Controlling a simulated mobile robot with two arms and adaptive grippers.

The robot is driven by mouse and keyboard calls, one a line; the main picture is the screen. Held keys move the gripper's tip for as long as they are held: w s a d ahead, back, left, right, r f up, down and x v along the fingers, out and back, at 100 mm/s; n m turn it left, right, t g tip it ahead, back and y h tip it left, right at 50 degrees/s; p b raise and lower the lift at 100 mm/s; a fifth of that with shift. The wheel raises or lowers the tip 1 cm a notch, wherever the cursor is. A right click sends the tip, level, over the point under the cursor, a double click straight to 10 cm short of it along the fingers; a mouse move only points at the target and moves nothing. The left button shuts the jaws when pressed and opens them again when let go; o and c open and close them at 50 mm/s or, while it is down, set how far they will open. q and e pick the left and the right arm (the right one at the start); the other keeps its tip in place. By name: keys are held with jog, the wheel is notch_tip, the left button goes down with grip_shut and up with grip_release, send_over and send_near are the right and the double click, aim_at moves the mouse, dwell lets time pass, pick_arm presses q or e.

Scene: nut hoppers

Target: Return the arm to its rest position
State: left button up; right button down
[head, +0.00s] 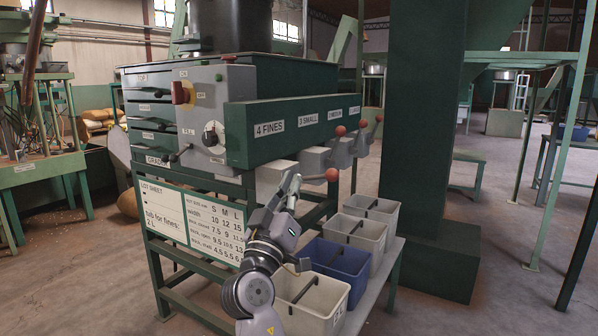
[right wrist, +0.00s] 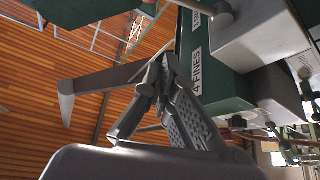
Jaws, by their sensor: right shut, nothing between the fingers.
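My right arm comes up from the bottom of the head view, and its gripper (head: 290,186) points upward in front of the grader's spouts. The gripper is shut and empty. In the right wrist view its fingertips (right wrist: 168,68) meet, with nothing between them. It is in front of the pale spout (head: 272,178) under the "4 FINES" label and left of a red lever knob (head: 332,174). I cannot tell whether it touches the spout. My left gripper is not in view.
The green grader (head: 290,128) stands close behind my gripper, with a lot sheet (head: 200,215) on its frame. Below the spouts are grey tubs (head: 311,304) and a blue tub (head: 338,262) on a bench. A thick green column (head: 418,130) stands to the right. Open floor lies beyond it.

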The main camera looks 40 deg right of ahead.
jog(key=shift+s+a+f, duration=0.3)
jog(key=shift+a+f, duration=0.05)
jog(key=shift+a, duration=0.05)
jog(key=shift+w, duration=0.1)
